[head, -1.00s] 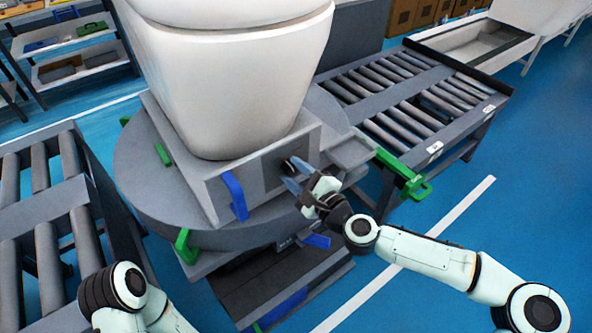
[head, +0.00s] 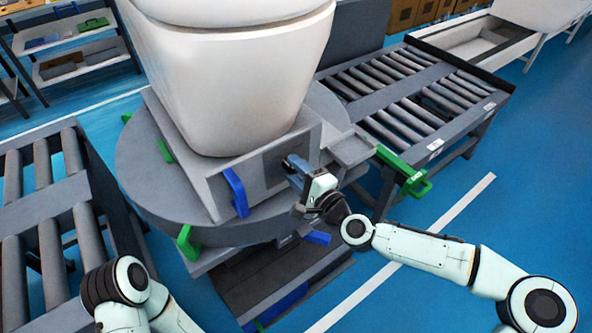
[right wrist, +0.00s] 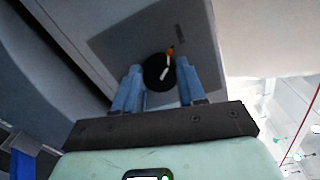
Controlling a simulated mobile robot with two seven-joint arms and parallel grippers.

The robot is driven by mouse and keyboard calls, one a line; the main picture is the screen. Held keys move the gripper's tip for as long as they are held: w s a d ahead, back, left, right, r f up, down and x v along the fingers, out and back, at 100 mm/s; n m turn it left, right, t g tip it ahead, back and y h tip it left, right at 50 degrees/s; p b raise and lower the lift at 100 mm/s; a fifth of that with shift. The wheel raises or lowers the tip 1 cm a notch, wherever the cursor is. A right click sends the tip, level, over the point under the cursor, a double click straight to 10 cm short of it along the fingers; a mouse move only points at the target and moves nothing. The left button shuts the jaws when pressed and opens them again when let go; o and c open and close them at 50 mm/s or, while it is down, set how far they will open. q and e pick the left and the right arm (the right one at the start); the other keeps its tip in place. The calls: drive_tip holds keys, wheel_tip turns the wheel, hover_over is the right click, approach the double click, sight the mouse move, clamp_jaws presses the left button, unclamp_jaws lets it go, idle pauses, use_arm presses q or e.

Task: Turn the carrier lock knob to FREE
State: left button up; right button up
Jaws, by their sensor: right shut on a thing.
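The carrier lock knob (right wrist: 158,72) is a round black knob with a white pointer line and an orange mark near its edge. It sits on a dark grey plate (right wrist: 115,45) on the carrier's front face. My right gripper (right wrist: 157,85) is shut on the knob, with a blue finger on each side of it. In the head view my right gripper (head: 292,170) reaches the plate from the right and its fingers cover most of the knob. The small lettering on the plate is too blurred to read. My left gripper is out of view; only my left arm shows at lower left.
A white toilet (head: 235,80) stands on the grey carrier (head: 215,190), on a round turntable (head: 140,185). A blue handle (head: 236,193) is left of the plate. A green handle (head: 415,184) juts out at right. Roller conveyors flank both sides.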

drive_tip(key=o, duration=1.1)
drive_tip(key=shift+c, duration=0.2)
drive_tip(key=shift+d, duration=0.1)
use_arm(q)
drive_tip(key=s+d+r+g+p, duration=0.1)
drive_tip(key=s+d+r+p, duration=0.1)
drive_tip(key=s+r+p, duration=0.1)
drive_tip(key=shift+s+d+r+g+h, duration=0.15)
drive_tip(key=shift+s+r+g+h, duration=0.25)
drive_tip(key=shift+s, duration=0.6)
use_arm(e)
drive_tip(key=v, duration=1.3)
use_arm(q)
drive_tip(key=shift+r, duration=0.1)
use_arm(e)
drive_tip(key=shift+s+f, duration=0.1)
